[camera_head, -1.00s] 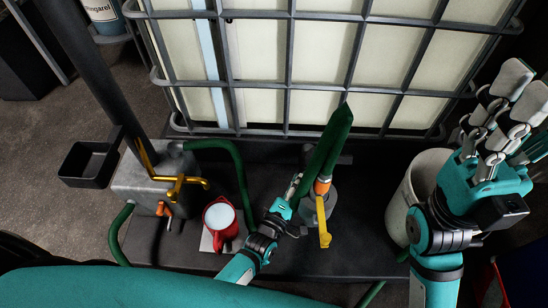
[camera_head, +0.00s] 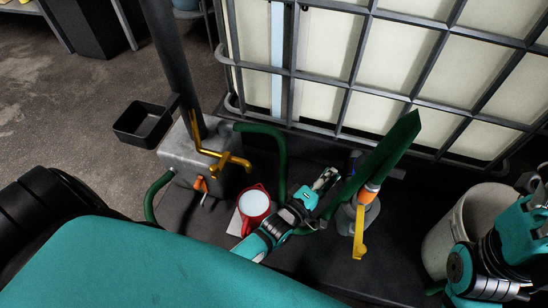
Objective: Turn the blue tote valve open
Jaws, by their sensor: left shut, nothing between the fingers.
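The caged tote (camera_head: 385,45) with pale walls fills the upper right of the head view. A small dark blue part (camera_head: 355,158) shows at its lower edge, partly hidden; I cannot tell its position. In front of it, an orange collar (camera_head: 370,192) joins a green hose (camera_head: 392,152) to a grey fitting with a yellow lever (camera_head: 360,235) pointing down. My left gripper (camera_head: 328,178) is shut and empty, left of the hose and apart from the blue part. My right gripper (camera_head: 535,188) is cut off at the right edge; its jaws are unclear.
A red jug (camera_head: 256,204) with pale contents stands left of my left arm. A grey block (camera_head: 190,158) with a brass tap (camera_head: 225,158) stands beside a dark column (camera_head: 170,60). A black tray (camera_head: 146,122) hangs there. A whitish bucket (camera_head: 452,215) stands at right.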

